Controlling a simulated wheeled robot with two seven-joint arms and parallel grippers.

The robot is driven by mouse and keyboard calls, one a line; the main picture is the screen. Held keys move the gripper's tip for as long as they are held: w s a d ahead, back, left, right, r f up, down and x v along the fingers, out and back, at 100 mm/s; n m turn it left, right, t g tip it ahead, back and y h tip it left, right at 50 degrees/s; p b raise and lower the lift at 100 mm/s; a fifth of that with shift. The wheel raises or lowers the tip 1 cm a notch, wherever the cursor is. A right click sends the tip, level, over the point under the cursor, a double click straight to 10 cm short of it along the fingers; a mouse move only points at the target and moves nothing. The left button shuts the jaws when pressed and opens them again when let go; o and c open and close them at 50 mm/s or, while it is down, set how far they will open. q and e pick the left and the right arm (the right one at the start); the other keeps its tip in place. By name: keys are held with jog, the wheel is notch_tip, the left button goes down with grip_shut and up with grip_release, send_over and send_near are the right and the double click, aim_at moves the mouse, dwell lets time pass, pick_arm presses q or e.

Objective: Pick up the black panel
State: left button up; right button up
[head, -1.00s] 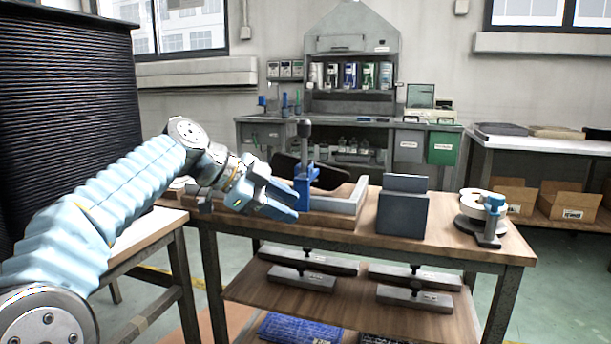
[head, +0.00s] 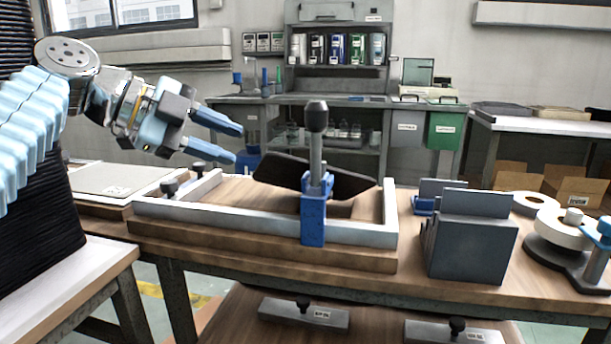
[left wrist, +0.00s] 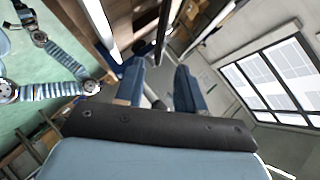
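The black panel (head: 275,171) lies tilted in a wooden tray with a pale metal frame (head: 260,228) on the bench in the head view. The upright blue clamp (head: 314,216) with a dark knob stands in front of it and hides its middle. My left gripper (head: 236,144) is above and to the left of the panel, apart from it. Its two blue fingers are spread with nothing between them, as the left wrist view (left wrist: 160,88) also shows. I cannot make out the panel clearly in the left wrist view. My right gripper is not in view.
A grey slotted block (head: 470,248) and a tape dispenser (head: 560,228) stand right of the tray. A flat pale board (head: 115,180) lies to its left. Small dark knobs (head: 197,169) rise at the tray's left end. Bare bench top shows beyond the tray's right side.

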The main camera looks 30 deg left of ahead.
aim_at(290, 167)
pick_arm(q)
jog(key=x, duration=1.2)
jog(key=shift+w+d+f+b, duration=0.1)
jog(key=shift+d+b, duration=0.1)
jog(key=shift+b, duration=0.2)
jog(key=shift+c, duration=0.4)
grip_shut()
